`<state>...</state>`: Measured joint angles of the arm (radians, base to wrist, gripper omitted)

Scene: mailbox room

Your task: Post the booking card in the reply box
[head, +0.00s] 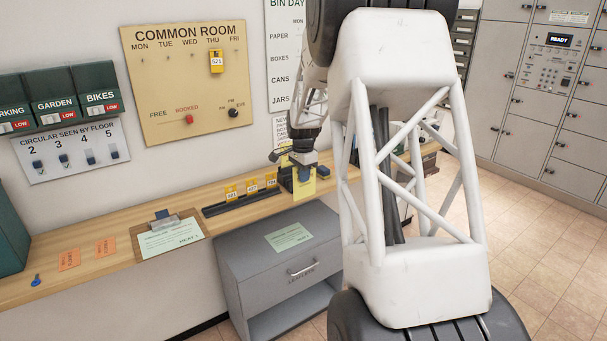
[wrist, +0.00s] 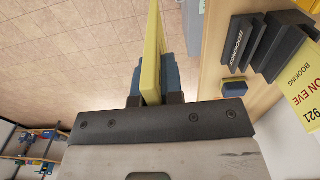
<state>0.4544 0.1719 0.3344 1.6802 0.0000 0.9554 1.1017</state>
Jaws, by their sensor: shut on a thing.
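My gripper (head: 298,168) is above the front edge of the wooden counter, right of a black card rack. It is shut on a yellow booking card (head: 308,187), which hangs down between the fingers. In the wrist view the same card (wrist: 153,45) shows edge-on between the blue finger pads of my gripper (wrist: 152,88), with floor behind it. The writing on the held card cannot be read. I cannot make out a box marked as the reply box; my arm hides part of the counter's right end.
The black rack (head: 243,201) holds several yellow cards. A clipboard (head: 170,238) and orange slips (head: 105,246) lie further left. A grey cabinet (head: 280,262) stands below the counter. The common room board (head: 185,85) carries a yellow card (head: 216,62) under THU. Lockers (head: 545,110) stand at the right.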

